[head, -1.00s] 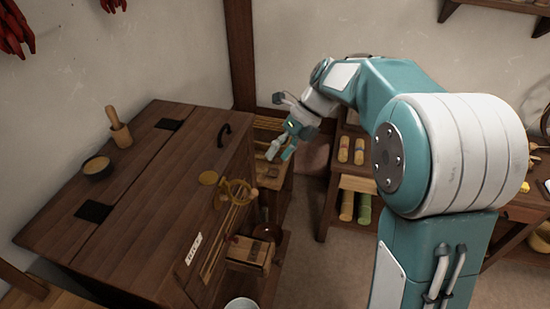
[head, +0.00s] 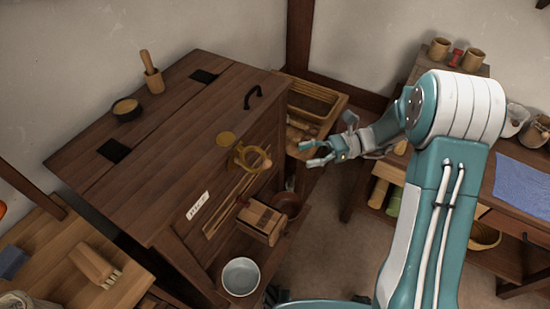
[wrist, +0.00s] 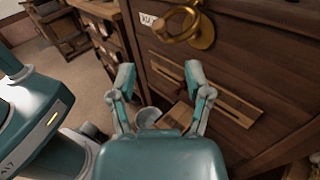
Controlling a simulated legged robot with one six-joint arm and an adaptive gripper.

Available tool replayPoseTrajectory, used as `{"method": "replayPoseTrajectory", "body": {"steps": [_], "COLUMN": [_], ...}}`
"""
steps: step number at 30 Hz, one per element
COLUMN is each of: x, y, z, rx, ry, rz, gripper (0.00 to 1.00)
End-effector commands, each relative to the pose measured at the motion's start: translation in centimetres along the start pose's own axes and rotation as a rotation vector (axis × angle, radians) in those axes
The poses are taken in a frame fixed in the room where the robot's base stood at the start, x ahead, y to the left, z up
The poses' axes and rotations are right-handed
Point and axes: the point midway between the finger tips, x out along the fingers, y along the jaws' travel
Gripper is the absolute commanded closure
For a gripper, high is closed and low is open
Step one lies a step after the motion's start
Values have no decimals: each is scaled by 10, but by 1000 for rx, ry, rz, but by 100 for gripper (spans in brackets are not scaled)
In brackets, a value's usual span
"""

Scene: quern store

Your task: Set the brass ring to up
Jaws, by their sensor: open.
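The brass ring (head: 250,158) is mounted on the front face of the dark wooden chest (head: 165,140), just below its top edge. In the wrist view the ring (wrist: 176,24) is at the top, beside a brass backplate (wrist: 202,34). Which way it is set is hard to tell. My gripper (head: 306,154) is open and empty, to the right of the ring and apart from it. In the wrist view its fingers (wrist: 160,74) are spread, with the ring beyond them.
A white label (head: 197,205) and wooden strips (head: 230,205) are on the chest front. A wooden box (head: 262,221) and a pale bowl (head: 241,276) stand below the ring. A black handle (head: 252,97) stands on the chest top.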

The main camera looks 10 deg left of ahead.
Motion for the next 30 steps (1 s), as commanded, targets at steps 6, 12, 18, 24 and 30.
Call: {"method": "replayPoseTrajectory", "body": {"steps": [6,12,18,24,30], "x": [9,44,78,101,109], "y": [-1,-1,0,0,-1], "z": [-2,-1,0,1,0], "rx": [-49,-45,-48,-47,-46], "ry": [-25,-22,-24,-25,-23], "rz": [-10,-6,-6,-9,-10], "gripper": [36,36,36,36,36]}}
